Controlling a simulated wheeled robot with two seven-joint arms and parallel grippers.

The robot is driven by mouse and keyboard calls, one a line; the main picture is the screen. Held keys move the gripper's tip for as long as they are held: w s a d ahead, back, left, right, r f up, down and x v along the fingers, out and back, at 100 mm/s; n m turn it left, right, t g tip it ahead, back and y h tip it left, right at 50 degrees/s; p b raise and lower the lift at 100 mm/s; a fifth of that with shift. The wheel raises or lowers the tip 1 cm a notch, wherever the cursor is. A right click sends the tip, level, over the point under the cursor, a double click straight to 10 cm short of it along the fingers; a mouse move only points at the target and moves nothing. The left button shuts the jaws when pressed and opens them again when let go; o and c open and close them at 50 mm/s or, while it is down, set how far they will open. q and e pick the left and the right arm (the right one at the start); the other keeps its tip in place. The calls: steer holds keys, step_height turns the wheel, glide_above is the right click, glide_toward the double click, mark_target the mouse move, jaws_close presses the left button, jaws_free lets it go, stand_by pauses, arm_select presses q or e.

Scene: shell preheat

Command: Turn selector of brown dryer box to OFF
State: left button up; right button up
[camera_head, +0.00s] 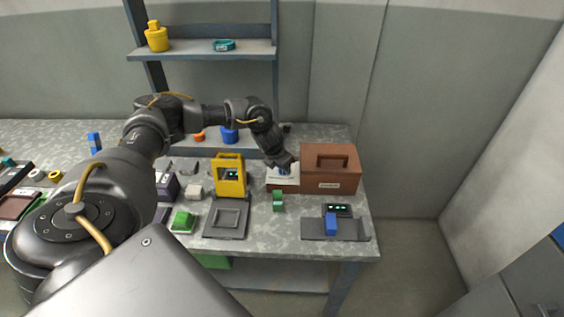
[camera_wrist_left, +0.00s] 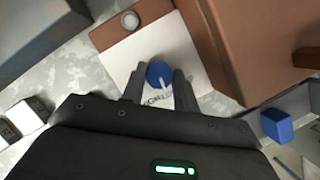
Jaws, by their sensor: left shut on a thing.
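The brown dryer box (camera_head: 337,165) stands at the right back of the table, with a handle on top and a pale label on its front. It also shows in the left wrist view (camera_wrist_left: 262,45). A white selector panel (camera_head: 284,183) is at its left side. The blue round selector knob (camera_wrist_left: 159,74) with a white pointer line is on that panel. My left gripper (camera_wrist_left: 160,88) is shut on the knob, one finger on each side. The lettering on the panel is partly hidden by the fingers. My right gripper is in neither view.
A yellow frame device (camera_head: 230,175) with a green display stands left of the box. A green block (camera_head: 278,200) lies in front of the panel. A shelf (camera_head: 205,50) stands behind.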

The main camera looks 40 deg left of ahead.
arm_select(q)
steer(key=n+p, duration=0.1)
steer(key=n, duration=0.1)
steer(key=n+y+p, duration=0.1)
steer(key=n+p, duration=0.1)
steer(key=n+y+p, duration=0.1)
steer(key=n+p, duration=0.1)
steer(key=shift+w+d+r+g, duration=0.1)
steer(key=shift+d+r+g, duration=0.15)
steer(key=shift+g, duration=0.15)
steer(key=shift+w+f+n+g+y+p, duration=0.1)
steer(key=shift+n+g+y+p, duration=0.25)
steer(key=shift+n+p, duration=0.6)
steer(key=shift+f+n+g+y+p, duration=0.1)
steer(key=shift+n+g+y+p, duration=0.2)
steer(key=shift+n+p, duration=0.6)
steer(key=shift+n, duration=0.45)
steer(key=o, duration=1)
